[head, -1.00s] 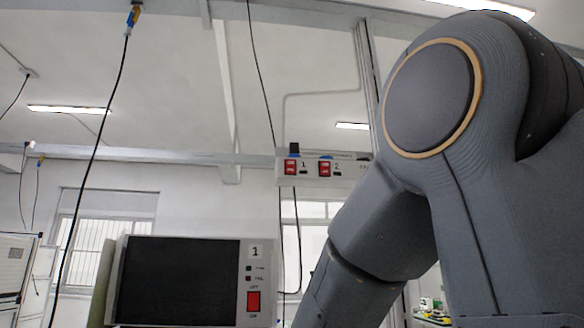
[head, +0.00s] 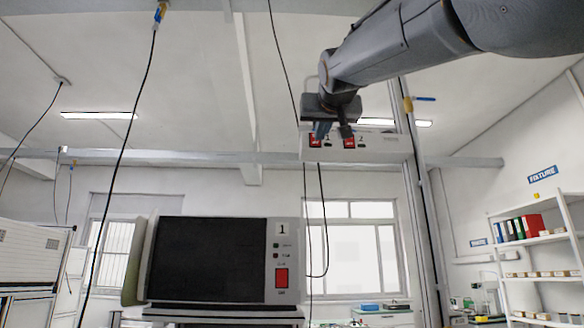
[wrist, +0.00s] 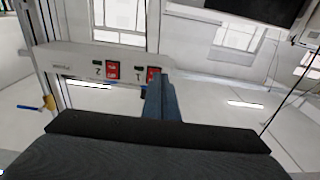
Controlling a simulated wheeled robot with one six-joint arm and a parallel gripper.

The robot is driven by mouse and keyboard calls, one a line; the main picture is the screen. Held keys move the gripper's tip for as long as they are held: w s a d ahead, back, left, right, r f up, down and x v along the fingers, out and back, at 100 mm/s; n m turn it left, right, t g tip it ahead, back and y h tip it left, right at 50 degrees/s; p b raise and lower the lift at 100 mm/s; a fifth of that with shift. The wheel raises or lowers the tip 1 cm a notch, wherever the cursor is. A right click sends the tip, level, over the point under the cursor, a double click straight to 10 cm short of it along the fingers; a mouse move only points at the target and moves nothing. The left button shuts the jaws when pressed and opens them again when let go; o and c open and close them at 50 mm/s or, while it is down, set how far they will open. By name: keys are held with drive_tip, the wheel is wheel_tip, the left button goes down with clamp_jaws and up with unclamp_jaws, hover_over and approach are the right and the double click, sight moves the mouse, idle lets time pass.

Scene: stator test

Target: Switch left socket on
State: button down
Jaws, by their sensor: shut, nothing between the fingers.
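The grey socket strip (head: 385,146) hangs below a beam in the head view and carries two red switches. The left switch, by the label 1 (wrist: 138,81), is red (head: 315,142) and partly behind my fingers; it also shows in the wrist view (wrist: 152,73). The right switch (head: 349,142), labelled 2, shows clear in the wrist view (wrist: 112,70). My gripper (head: 321,133) is shut and empty, its blue-grey fingers (wrist: 157,85) in front of the left switch. I cannot tell whether they touch it. The switch's on or off position is unclear.
A black-screened test box (head: 208,260) with its own red switch (head: 281,278) stands below, left of the strip. Black cables hang near the strip (head: 322,225). A vertical post (head: 425,200) and shelves (head: 535,250) stand to the right.

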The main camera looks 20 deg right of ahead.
drive_tip(key=shift+t+h, duration=0.3)
drive_tip(key=shift+t, duration=0.1)
drive_tip(key=s+r, duration=0.1)
drive_tip(key=r, duration=0.1)
drive_tip(key=s+r, duration=0.2)
drive_tip(key=shift+d+r, duration=0.1)
drive_tip(key=p+x, duration=0.5)
drive_tip(key=x, duration=0.9)
